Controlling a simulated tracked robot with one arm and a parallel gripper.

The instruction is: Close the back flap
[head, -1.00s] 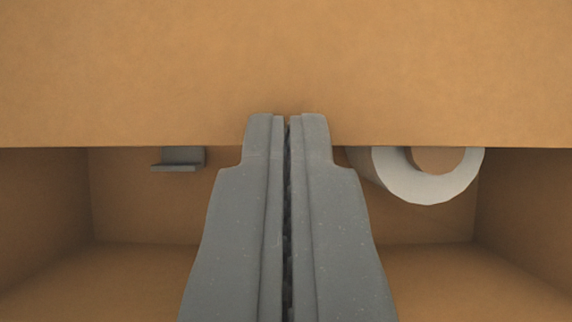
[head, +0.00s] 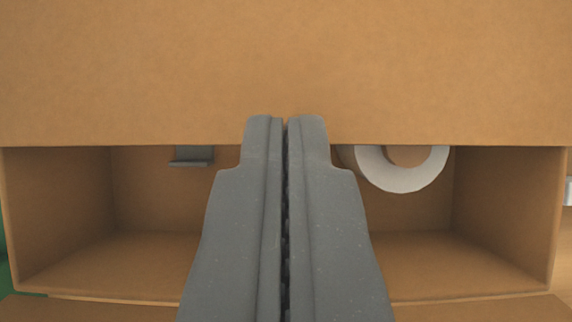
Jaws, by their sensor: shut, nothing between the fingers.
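A brown cardboard flap (head: 420,70) fills the upper part of the head view and covers the far part of the open box (head: 508,215). My gripper (head: 285,122) is shut and empty. Its fingertips overlap the flap's lower edge in the picture; I cannot tell whether they touch it. Inside the box, a white roll (head: 405,178) shows at the right, partly hidden by the flap. A small grey bracket-like piece (head: 191,157) shows at the left, also partly hidden.
Another strip of cardboard (head: 480,310) lies along the near edge of the box. A green surface (head: 8,275) shows at the lower left. A small white thing (head: 568,192) shows at the right edge.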

